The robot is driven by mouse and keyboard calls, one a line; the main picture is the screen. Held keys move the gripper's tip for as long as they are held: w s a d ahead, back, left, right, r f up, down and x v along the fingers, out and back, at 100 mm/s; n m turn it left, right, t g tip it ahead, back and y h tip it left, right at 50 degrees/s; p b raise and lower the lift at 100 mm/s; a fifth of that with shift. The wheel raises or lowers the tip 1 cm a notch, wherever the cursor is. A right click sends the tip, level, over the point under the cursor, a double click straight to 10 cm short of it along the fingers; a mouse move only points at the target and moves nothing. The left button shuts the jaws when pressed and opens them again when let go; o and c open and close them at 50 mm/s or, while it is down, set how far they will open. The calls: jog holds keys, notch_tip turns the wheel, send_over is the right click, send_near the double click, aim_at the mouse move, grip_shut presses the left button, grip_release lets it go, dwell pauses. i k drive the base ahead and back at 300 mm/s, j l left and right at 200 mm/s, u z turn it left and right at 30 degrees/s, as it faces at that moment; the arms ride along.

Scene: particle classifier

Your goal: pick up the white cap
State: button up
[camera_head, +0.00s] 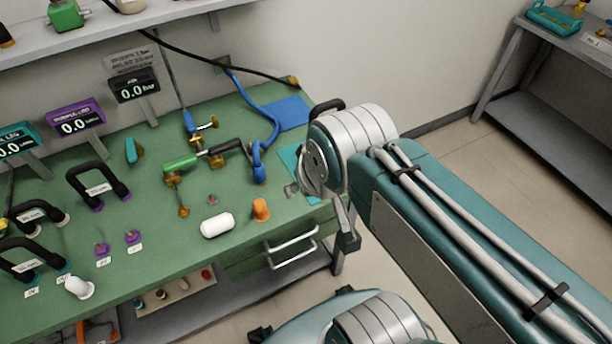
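Two white pieces lie on the green workbench (150,245), and I cannot tell for sure which is the white cap. One is a white rounded cylinder (217,225) on its side near the front edge, left of an upright orange cap (261,209). The other is a smaller white piece with a flared end (79,287), at the front left corner. My arm reaches in from the right, with its large joint over the bench's right end. My gripper (293,189) seems to show only as a small grey part beside that joint. It is right of both white pieces and touches neither. Its fingers are mostly hidden.
A green and black tool (190,162) on brass stands and a blue hose (268,125) are behind the white cylinder. Black handles (98,186) and small purple fittings (132,237) stand at left. A drawer handle (290,247) sticks out below the bench front.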

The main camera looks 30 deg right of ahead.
aim_at(74, 284)
jog(key=u, duration=1.65)
jog(key=i+j+z, duration=0.15)
jog(key=i+j, duration=0.15)
jog(key=i+j+z, duration=0.15)
jog(key=i+j, duration=0.15)
jog(key=j, duration=0.2)
jog(key=i+j+z, duration=0.15)
jog(key=j, duration=0.3)
jog(key=i, duration=0.1)
